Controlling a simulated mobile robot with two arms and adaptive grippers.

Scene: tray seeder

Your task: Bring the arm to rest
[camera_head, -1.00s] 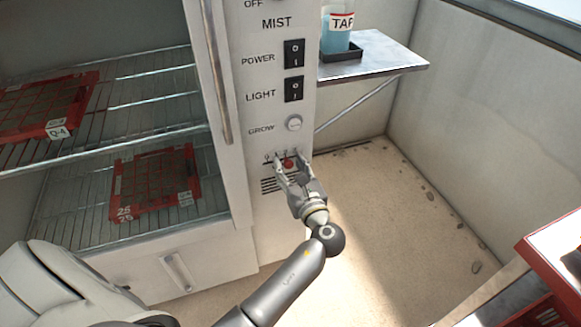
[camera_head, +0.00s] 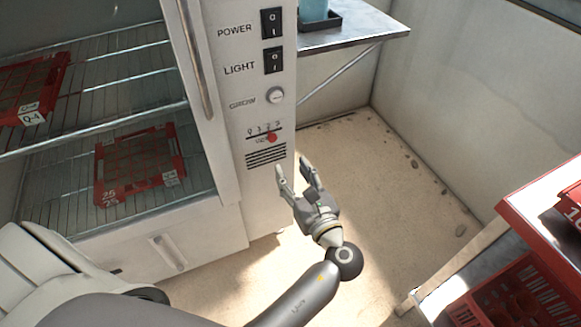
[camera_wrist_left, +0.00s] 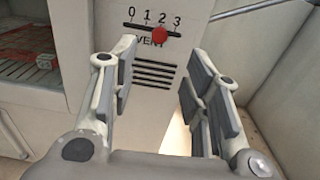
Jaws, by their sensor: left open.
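My left gripper (camera_head: 297,172) is open and empty. It hangs in front of the lower part of the white control panel (camera_head: 262,190), below and right of the vent slider. The slider's red knob (camera_head: 271,138) sits on a scale from 0 to 3, near the 2. In the left wrist view the red knob (camera_wrist_left: 160,34) is beyond the open fingers (camera_wrist_left: 152,88), which do not touch it. VENT is printed under the scale, partly covered by the knob. My right gripper is not in view.
Left of the panel, wire shelves (camera_head: 80,100) hold red trays (camera_head: 140,165) in the cabinet. A metal side shelf (camera_head: 355,35) juts out at upper right. The floor between is clear.

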